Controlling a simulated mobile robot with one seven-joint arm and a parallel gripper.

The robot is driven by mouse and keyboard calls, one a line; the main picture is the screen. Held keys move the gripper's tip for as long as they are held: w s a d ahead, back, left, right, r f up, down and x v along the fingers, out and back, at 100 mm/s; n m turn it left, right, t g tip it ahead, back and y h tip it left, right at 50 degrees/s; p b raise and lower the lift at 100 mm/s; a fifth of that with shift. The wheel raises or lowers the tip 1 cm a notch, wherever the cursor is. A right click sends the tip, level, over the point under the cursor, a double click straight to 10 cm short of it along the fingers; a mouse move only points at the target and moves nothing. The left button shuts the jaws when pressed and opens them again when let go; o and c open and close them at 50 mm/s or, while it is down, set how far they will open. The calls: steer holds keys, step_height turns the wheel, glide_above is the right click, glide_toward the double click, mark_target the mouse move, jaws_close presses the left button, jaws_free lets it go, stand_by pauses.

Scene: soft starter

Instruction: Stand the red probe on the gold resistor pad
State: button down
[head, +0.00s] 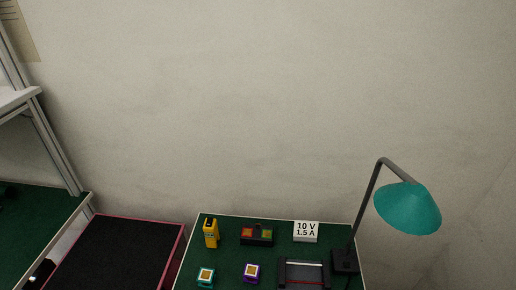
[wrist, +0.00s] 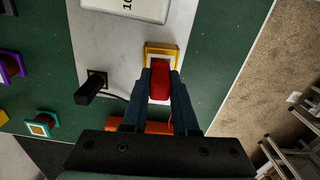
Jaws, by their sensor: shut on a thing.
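In the wrist view my gripper (wrist: 160,68) is shut on the red probe (wrist: 160,82), a short red block between the two dark blue fingers. The gold resistor pad (wrist: 161,46), a yellow-framed square with a pale middle, shows just beyond and partly behind the probe. The probe and fingers hide part of the pad. I cannot tell whether the probe touches it. My gripper is not in the head view.
A black probe (wrist: 90,88) stands on the grey plate (wrist: 112,45). Purple (wrist: 11,68) and teal (wrist: 42,124) framed pads lie left. A white label block (wrist: 128,8) is at the top. In the head view a teal lamp (head: 408,207) overhangs the table's right side.

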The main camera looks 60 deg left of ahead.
steer(key=c, duration=0.6)
jaws_free()
steer(key=shift+r, duration=0.15)
step_height(320, 180, up, 13)
steer(key=b, duration=0.1)
stand_by(0.3)
